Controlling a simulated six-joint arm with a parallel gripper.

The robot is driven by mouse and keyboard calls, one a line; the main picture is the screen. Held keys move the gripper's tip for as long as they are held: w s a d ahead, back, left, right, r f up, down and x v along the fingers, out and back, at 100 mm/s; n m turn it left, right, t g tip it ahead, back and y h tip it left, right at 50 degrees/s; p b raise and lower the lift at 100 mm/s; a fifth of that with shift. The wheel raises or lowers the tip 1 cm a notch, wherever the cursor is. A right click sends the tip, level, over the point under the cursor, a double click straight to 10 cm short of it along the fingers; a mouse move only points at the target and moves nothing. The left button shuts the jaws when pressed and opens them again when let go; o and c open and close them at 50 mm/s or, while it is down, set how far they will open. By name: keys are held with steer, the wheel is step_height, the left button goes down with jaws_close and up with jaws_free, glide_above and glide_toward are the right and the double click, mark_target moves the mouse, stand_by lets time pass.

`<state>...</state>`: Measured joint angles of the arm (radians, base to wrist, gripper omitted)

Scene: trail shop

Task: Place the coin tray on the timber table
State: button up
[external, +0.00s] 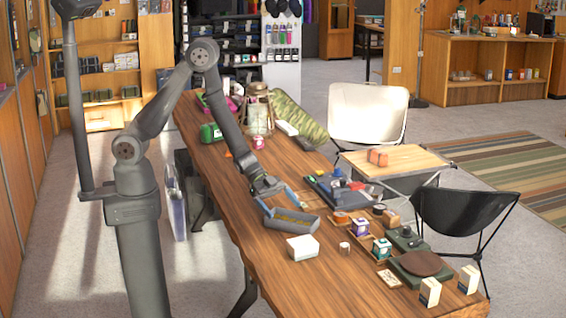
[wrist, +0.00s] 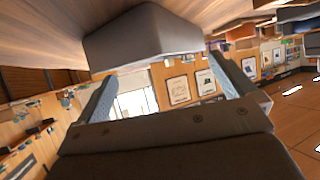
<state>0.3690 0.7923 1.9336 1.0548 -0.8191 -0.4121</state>
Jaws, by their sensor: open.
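The coin tray (external: 292,229), a grey shallow box with a gold-brown inside, rests on the long timber table (external: 270,278) near its middle. In the wrist view the coin tray (wrist: 145,38) is a dark grey block at the top, against the wood surface. My gripper (external: 276,200) is low over the table, just behind the tray in the external view. Its two bluish fingers are spread wide and nothing is between them. In the wrist view my gripper (wrist: 168,85) points toward the tray, and I cannot tell whether it touches.
A white box (external: 302,248) stands just in front of the tray. A lantern (external: 257,113) stands further back. The table's left front is clear.

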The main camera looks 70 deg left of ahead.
mark_target(286, 221)
steer(key=x, duration=0.3)
steer(key=shift+w+d, duration=0.1)
steer(key=shift+d, duration=0.05)
steer(key=shift+c, duration=0.4)
steer(key=c, duration=1)
steer(key=shift+c, duration=0.2)
